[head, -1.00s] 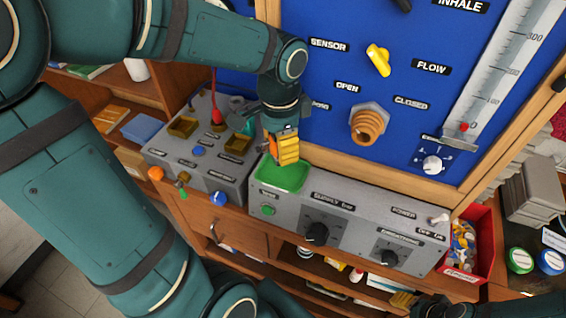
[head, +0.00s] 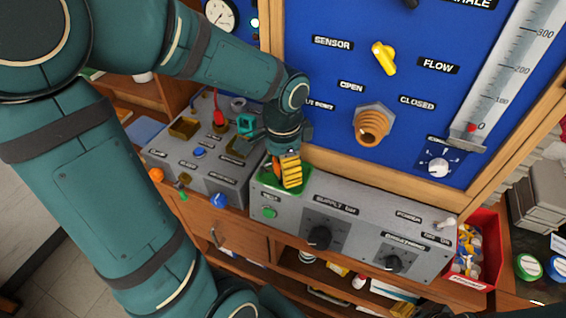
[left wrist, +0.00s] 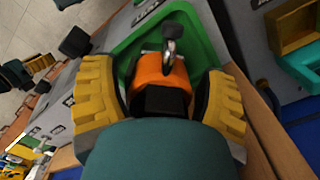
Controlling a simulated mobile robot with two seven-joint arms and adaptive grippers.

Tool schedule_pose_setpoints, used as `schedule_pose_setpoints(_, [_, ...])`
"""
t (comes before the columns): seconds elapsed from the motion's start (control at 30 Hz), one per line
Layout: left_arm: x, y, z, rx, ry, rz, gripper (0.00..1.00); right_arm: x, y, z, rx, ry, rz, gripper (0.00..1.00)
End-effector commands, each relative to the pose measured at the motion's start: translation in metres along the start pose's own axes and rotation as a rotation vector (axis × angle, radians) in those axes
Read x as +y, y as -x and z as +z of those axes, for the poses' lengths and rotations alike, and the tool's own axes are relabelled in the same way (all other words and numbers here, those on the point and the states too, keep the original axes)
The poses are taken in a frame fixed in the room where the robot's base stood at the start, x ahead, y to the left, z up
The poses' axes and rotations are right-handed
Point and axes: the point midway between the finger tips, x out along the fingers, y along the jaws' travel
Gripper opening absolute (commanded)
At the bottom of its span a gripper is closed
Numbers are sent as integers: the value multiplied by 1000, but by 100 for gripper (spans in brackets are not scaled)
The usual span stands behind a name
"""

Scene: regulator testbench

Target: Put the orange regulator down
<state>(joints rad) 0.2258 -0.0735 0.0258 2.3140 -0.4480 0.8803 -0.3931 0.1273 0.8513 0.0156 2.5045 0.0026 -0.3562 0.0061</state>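The orange regulator (left wrist: 152,72) is between the yellow-padded fingers of my left gripper (left wrist: 163,92) in the left wrist view. A grey metal fitting stands up from its far end. In the head view my left gripper (head: 288,172) points down into the green tray (head: 305,180) on top of the grey supply box. It hides most of the regulator and of the tray there. Whether the regulator touches the tray floor cannot be told.
A grey box with square recesses (head: 187,168) stands left of the supply box (head: 345,232). The blue panel (head: 325,75) with a brass fitting (head: 371,124) rises close behind. A red bin (head: 481,262) of small parts stands at the right.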

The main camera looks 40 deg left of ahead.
Motion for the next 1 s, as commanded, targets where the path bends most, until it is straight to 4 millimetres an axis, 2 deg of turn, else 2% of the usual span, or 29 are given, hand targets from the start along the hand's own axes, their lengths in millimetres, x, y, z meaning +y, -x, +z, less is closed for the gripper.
schedule_pose_setpoints(0.37, [0, 6, 0, 0, 0, -1, 74, -1, 4, -1, 2, -1, 0, 47])
schedule_pose_setpoints(0.47, [-1, 20, -1, 2, 0, -3, 74, -3, 7, -3, 5, -2, 1, 47])
schedule_pose_setpoints(0.8, [0, 89, -1, 3, 1, -2, 74, -8, 22, -10, 20, -6, 2, 47])
schedule_pose_setpoints(1.0, [0, 115, 0, 0, -1, -1, 74, -10, 26, -12, 26, -8, 3, 47])
